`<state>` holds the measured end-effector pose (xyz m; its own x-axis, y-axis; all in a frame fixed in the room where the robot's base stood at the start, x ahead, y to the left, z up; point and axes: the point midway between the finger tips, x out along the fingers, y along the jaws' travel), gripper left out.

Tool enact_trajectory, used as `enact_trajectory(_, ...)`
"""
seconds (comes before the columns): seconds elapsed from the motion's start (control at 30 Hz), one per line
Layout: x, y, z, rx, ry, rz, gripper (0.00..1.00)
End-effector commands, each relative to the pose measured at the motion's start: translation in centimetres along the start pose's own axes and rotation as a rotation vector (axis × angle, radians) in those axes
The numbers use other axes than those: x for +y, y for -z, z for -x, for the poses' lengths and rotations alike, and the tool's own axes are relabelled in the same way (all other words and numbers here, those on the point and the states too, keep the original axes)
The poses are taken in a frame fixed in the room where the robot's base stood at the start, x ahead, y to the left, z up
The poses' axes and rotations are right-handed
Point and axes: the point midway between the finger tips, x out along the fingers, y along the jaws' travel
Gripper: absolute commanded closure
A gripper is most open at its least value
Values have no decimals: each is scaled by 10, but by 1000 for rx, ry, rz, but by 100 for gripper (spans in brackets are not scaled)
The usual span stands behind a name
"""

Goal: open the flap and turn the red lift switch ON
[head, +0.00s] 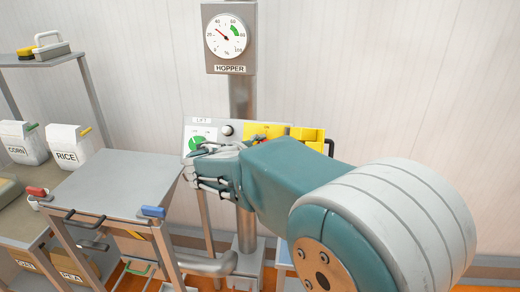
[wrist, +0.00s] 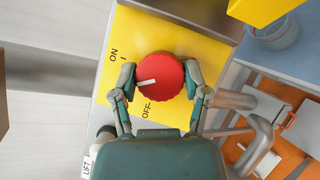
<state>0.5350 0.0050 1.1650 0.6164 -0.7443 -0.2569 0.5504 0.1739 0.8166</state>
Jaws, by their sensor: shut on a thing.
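The red lift switch (wrist: 168,68) is a round knob on a yellow plate (wrist: 208,38) in the wrist view. Its white mark points left, between the printed ON and OFF. My gripper (wrist: 160,78) is shut on the knob, one finger on each side. In the head view my gripper (head: 212,165) is in front of the lift panel (head: 189,127), and only a sliver of red shows behind my arm. The yellow flap (head: 308,134) stands open at the right of the plate; a yellow part also shows at the wrist view's top right (wrist: 262,9).
A hopper gauge (head: 227,38) is on the post above the panel. A grey-topped cart (head: 115,185) stands at the left, with CORN (head: 20,143) and RICE (head: 68,145) containers beyond. A grey pipe (wrist: 235,100) is right of the gripper.

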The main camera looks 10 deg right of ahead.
Motion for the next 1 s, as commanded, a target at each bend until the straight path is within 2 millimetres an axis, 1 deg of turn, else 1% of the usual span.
enact_trajectory(0.03, 1, 0, -4, 0, 21, -40, 88)
enact_trajectory(0.3, 0, 0, -4, -1, 139, -252, 89)
enact_trajectory(0.5, -1, 0, -5, -1, 210, -376, 89)
enact_trajectory(0.73, -2, 0, -5, -1, 263, -469, 88)
enact_trajectory(1.0, -3, 1, -5, -2, 289, -510, 88)
